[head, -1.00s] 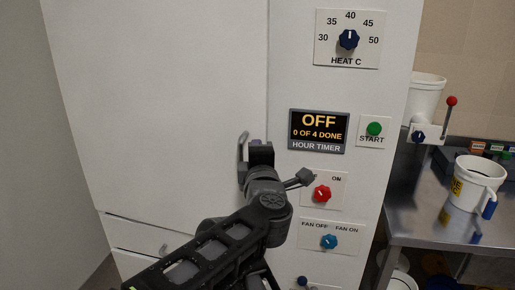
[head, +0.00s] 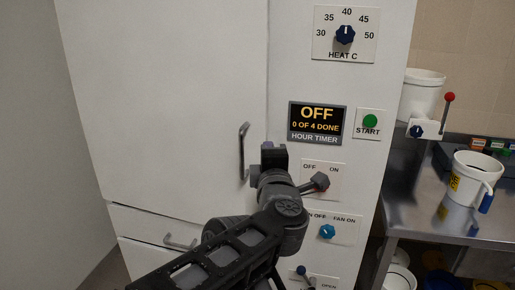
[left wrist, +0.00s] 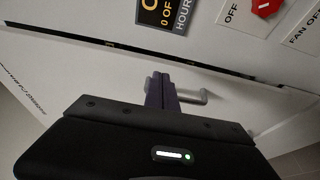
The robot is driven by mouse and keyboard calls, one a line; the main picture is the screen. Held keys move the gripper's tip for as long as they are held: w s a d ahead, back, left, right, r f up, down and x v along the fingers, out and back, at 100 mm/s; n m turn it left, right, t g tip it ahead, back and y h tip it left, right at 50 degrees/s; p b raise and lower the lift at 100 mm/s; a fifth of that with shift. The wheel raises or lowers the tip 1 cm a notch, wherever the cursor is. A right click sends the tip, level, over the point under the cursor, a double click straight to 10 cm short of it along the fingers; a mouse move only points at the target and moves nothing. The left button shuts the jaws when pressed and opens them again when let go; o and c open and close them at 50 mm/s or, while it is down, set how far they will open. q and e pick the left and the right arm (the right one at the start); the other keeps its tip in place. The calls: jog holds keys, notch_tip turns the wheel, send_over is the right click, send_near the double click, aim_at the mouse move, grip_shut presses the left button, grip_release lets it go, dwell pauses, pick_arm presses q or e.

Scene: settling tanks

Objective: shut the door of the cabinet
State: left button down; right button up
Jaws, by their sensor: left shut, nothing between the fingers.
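The cabinet's tall white door (head: 165,90) fills the left of the head view. It looks shut or nearly shut, but the left wrist view shows a thin dark gap along its edge. Its grey bar handle (head: 243,150) is near the door's right edge; the handle also shows in the left wrist view (left wrist: 190,96). My left gripper (head: 273,153) is shut and empty, just right of the handle in the head view. In the left wrist view its fingers (left wrist: 161,92) overlap the handle; I cannot tell whether they touch it. My right gripper is not in view.
The cabinet's control panel (head: 318,75) is right of the door, with a timer display (head: 317,123), a green start button (head: 370,121) and a blue fan knob (head: 327,231). Drawers (head: 150,228) are below the door. A metal bench (head: 425,215) with white tubs stands at right.

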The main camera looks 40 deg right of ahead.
pick_arm(q)
jog(key=s, duration=0.2)
jog(key=s+d, duration=0.1)
jog(key=s, duration=0.2)
jog(key=shift+s+r, duration=0.15)
jog(key=shift+s, duration=0.1)
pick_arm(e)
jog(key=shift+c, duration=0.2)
